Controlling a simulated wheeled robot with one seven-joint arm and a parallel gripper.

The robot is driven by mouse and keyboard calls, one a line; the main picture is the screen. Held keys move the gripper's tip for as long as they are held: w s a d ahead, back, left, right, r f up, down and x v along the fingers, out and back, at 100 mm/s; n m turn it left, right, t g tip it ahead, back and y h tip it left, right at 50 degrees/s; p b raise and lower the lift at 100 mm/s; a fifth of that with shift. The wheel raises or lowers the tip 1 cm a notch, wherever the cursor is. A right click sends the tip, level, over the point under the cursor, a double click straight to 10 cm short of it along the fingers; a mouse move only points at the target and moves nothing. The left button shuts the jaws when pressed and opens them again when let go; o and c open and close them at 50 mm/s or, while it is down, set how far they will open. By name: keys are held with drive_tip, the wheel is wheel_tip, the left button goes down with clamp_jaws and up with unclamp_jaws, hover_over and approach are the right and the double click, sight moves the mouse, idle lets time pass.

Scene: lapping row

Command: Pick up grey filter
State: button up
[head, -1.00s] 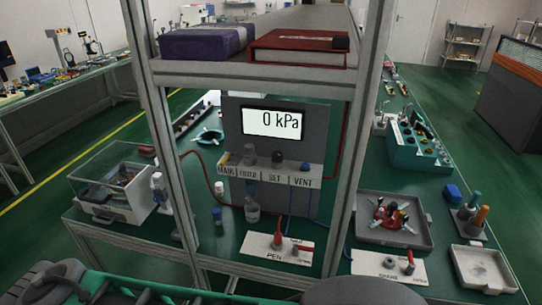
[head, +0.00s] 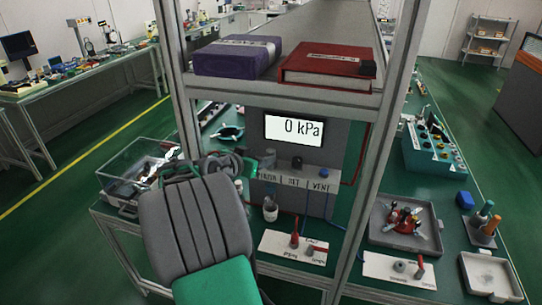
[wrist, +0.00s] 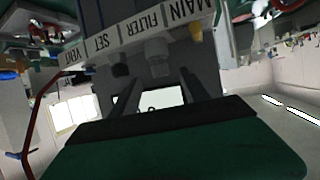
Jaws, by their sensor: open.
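The grey filter (wrist: 157,69) is a short grey cylinder beside the FILTER label on the panel, which appears upside down in the wrist view. My gripper (wrist: 159,78) is open, with its two dark fingers pointing at the panel. The filter lies in line with the gap between the fingertips; I cannot tell whether they touch it. In the head view my arm and green gripper body cover much of the panel's left part, and I cannot make out the filter clearly there.
A dark knob (wrist: 120,72) by SET and a yellow knob (wrist: 195,34) by MAIN flank the filter. A shelf with a purple box (head: 237,57) and red binder (head: 327,68) hangs above. Frame posts (head: 375,150) stand close. A clear box (head: 125,180) is at left.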

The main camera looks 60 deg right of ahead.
sight(268, 155)
drive_tip(key=p+x, duration=0.2)
drive_tip(key=x, duration=0.4)
drive_tip(key=shift+f, duration=0.1)
drive_tip(key=shift+a, duration=0.1)
clamp_jaws()
